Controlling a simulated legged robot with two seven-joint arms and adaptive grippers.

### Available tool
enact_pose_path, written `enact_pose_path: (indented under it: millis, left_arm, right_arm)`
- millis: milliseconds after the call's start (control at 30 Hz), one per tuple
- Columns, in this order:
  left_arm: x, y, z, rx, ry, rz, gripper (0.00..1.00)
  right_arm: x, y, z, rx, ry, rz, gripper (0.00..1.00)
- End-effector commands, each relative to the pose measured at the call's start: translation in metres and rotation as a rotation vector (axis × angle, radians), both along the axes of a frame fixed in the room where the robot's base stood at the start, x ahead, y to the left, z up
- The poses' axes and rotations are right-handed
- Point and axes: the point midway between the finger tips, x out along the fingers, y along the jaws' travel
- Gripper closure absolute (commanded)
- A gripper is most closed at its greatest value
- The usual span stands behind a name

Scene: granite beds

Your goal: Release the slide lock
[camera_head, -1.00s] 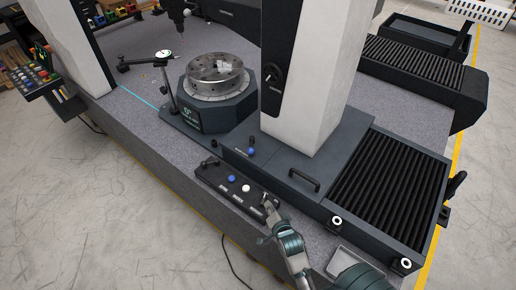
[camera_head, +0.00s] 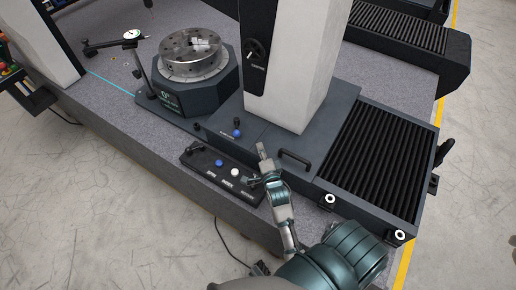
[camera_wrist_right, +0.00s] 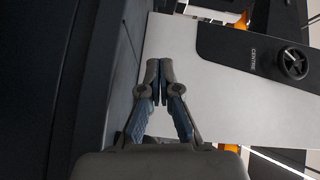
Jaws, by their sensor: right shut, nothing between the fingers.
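No part in view is readably marked as the slide lock. A small lever with a blue knob (camera_head: 237,133) stands on the dark base plate by the column, with a label too small to read. My right gripper (camera_head: 262,150) is shut and empty. It is over the base just right of the blue-knob lever, apart from it as far as I can tell. In the right wrist view its closed fingertips (camera_wrist_right: 158,72) show against the pale column, with nothing between them. My left gripper is not in view.
A control panel (camera_head: 222,178) with blue and white buttons lies left of my right wrist. A bar handle (camera_head: 295,158) is right of the gripper. The white column (camera_head: 305,70) rises behind, with a black handwheel (camera_head: 255,49). A round chuck (camera_head: 190,57) stands to the left.

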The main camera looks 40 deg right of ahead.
Motion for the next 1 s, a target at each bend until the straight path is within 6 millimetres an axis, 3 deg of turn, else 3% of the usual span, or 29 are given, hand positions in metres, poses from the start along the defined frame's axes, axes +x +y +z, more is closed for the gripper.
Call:
enact_pose_path:
  millis: [333,367,600,1000]
  left_arm:
    - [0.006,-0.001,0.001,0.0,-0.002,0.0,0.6]
    - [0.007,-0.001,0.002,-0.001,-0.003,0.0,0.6]
    - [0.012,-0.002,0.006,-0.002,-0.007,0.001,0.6]
    - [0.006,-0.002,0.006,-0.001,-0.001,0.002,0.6]
  right_arm:
    - [0.07,-0.026,-0.003,-0.003,-0.001,-0.001,1.0]
    - [0.074,-0.021,-0.005,0.002,-0.001,0.001,1.0]
    - [0.087,0.004,-0.01,0.001,0.0,-0.001,1.0]
    - [0.09,0.008,-0.011,0.0,0.0,0.0,1.0]
